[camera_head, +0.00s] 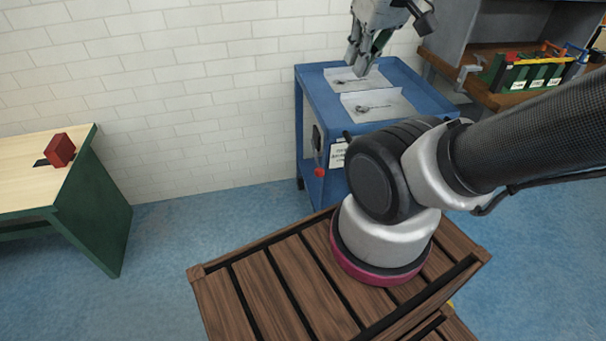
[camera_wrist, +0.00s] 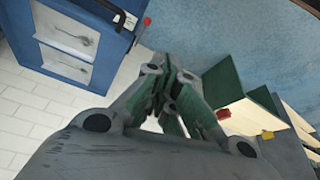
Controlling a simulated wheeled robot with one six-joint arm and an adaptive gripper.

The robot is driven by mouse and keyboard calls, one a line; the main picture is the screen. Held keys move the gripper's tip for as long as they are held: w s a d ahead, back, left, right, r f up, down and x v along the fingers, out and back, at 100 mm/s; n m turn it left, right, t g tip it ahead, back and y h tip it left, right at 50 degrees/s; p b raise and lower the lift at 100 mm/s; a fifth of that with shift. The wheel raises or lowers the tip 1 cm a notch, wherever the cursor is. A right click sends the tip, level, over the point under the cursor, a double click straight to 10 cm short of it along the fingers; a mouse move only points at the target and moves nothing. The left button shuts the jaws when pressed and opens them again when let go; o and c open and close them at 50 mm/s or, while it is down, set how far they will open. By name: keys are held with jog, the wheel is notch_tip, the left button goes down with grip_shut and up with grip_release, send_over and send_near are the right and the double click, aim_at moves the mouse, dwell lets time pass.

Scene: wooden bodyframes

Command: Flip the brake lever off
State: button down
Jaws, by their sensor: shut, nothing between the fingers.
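The blue cart (camera_head: 300,95) stands against the white brick wall. A small red knob (camera_head: 320,172) is on its left front side, below a grey plate (camera_head: 316,138); it looks like the brake lever's end, but its position is too small to tell. My gripper (camera_head: 359,68) is over the cart's top, above and apart from the knob. In the wrist view my gripper (camera_wrist: 172,82) has its fingers together and empty. The cart (camera_wrist: 110,30) shows there at upper left, with a small red spot (camera_wrist: 137,31) at its edge.
Two white sheets with tools (camera_head: 378,106) lie on the cart's top. A green-sided bench with a wooden top (camera_head: 30,165) stands at left, bearing a red block (camera_head: 60,150). A crate of items (camera_head: 525,72) is on the right bench. Blue floor (camera_head: 180,225) lies clear between left bench and cart.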

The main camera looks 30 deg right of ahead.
jog(key=shift+w, duration=0.1)
jog(key=w+f+n+g+h, duration=0.1)
jog(key=w+f+g+h, duration=0.3)
jog(key=w+f, duration=0.65)
jog(key=w+f+g+h, duration=0.4)
jog(key=w+f, duration=0.3)
jog(key=w, duration=0.7)
jog(key=a+f+n+t+h, duration=0.1)
jog(key=f+h, duration=0.1)
jog(key=f, duration=0.9)
jog(key=w+a+f+n+t+h, duration=0.1)
jog(key=a+f+n+h, duration=0.1)
jog(key=f, duration=0.9)
jog(key=a+f+n+t+h, duration=0.1)
jog(key=f+h, duration=0.3)
jog(key=f, duration=0.7)
jog(key=shift+w+a+n+t, duration=0.4)
jog(key=shift+a+t, duration=0.1)
jog(key=shift+a, duration=0.2)
jog(key=shift+d+f, duration=0.1)
